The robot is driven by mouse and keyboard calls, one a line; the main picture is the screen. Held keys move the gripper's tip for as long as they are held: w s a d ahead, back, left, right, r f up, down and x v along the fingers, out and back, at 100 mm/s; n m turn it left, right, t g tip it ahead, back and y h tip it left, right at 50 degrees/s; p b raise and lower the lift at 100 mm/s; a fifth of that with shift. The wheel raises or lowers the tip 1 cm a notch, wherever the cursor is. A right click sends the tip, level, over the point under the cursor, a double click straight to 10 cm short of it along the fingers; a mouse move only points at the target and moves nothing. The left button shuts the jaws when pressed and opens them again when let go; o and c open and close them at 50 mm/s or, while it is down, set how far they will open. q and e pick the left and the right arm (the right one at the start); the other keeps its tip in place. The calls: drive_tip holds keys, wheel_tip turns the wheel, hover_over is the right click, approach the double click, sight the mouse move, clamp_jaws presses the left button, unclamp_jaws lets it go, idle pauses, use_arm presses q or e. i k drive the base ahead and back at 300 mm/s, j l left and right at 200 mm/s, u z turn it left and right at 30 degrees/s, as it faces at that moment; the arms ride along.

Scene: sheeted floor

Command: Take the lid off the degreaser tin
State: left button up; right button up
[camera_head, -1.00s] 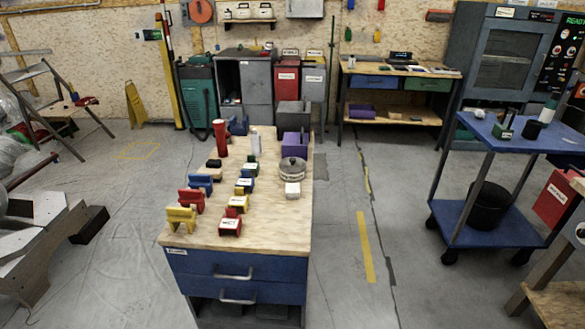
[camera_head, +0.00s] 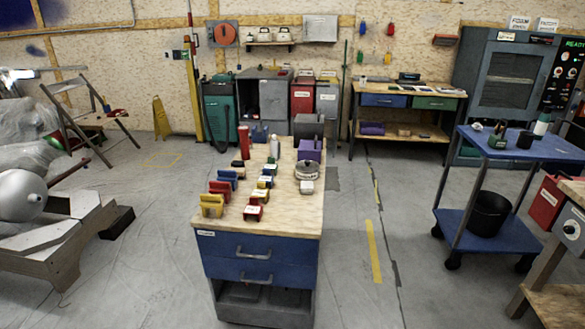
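A round, low, silver-grey tin (camera_head: 307,171) stands on the right side of the wooden-topped workbench (camera_head: 289,222). It looks covered by a lid with a dark raised part on top, but it is too small for me to make out details or read a label. A small white block (camera_head: 306,187) is just in front of it. Neither of my grippers is in view.
Colored holders (camera_head: 212,205) and small labelled blocks (camera_head: 253,212) stand along the bench's left and middle. A red cylinder (camera_head: 244,142) and purple bin (camera_head: 309,150) are farther back. A blue cart (camera_head: 522,146) stands right. Floor around the bench's front is clear.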

sight(306, 166)
drive_tip(key=u, duration=1.35)
drive_tip(key=l+u, duration=0.2)
drive_tip(key=u, duration=0.15)
drive_tip(key=l+u, duration=0.35)
drive_tip(key=l, duration=3.45)
